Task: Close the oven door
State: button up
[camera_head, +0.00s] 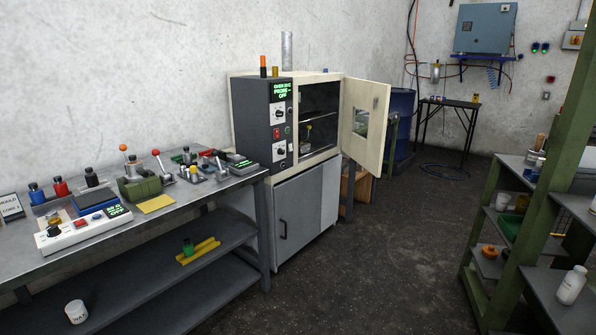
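The oven (264,117) stands against the back wall on a grey cabinet, with a dark control panel and a lit green display on its left front. Its cream door (378,105), with a small window, is hinged at the right side and stands wide open. The oven's dark inside (318,97) shows a shelf and a small yellow-green item that I cannot make out. My gripper is not in the head view.
A metal bench (240,183) with instruments and bottles runs along the left. A green-framed shelf rack (487,215) stands at the right. A blue drum (401,120) stands behind the door. The dark floor (370,255) between is clear.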

aim_at(358, 93)
jog(key=i+z, duration=0.15)
jog(key=i, duration=0.65)
jog(key=i+z, duration=0.1)
jog(key=i, duration=0.75)
jog(key=i+j+z, duration=0.15)
jog(key=i, duration=0.65)
jog(key=i+z, duration=0.2)
jog(key=i, duration=0.5)
jog(key=i+z, duration=0.25)
jog(key=i, duration=0.4)
jog(key=i+j+z, duration=0.2)
jog(key=i, duration=0.45)
